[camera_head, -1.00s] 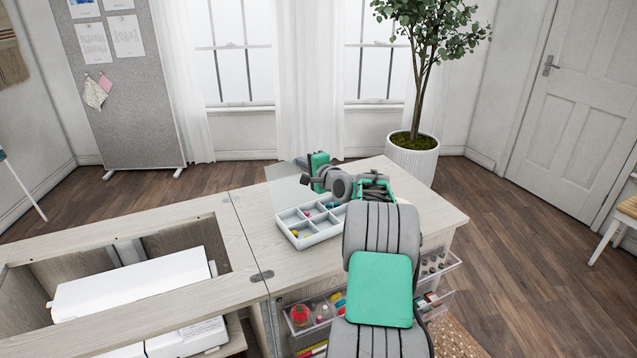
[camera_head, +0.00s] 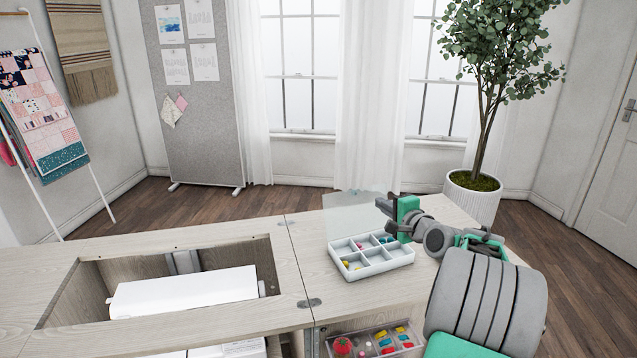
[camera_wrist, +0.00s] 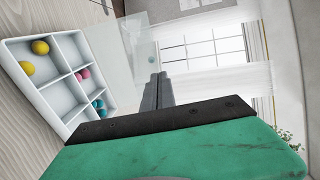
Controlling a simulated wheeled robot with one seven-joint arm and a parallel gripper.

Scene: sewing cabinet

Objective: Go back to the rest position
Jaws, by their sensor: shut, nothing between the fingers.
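My gripper (camera_head: 384,205) is above the right part of the wooden cabinet top (camera_head: 255,225), close to the right end of a white compartment box (camera_head: 372,265). In the wrist view my gripper (camera_wrist: 157,90) has its dark fingers together with nothing between them. The box also shows there at the left (camera_wrist: 42,86), with small yellow, pink and blue balls in its compartments. Its clear lid (camera_head: 352,212) stands open at the back. My gripper appears apart from the box.
The cabinet has an open well with a white machine (camera_head: 185,292) at the left. An open clear drawer (camera_head: 375,340) with coloured items sticks out below the top. A potted tree (camera_head: 472,198) stands behind at the right. A pinboard (camera_head: 190,110) and a quilt rack (camera_head: 45,115) stand at the back left.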

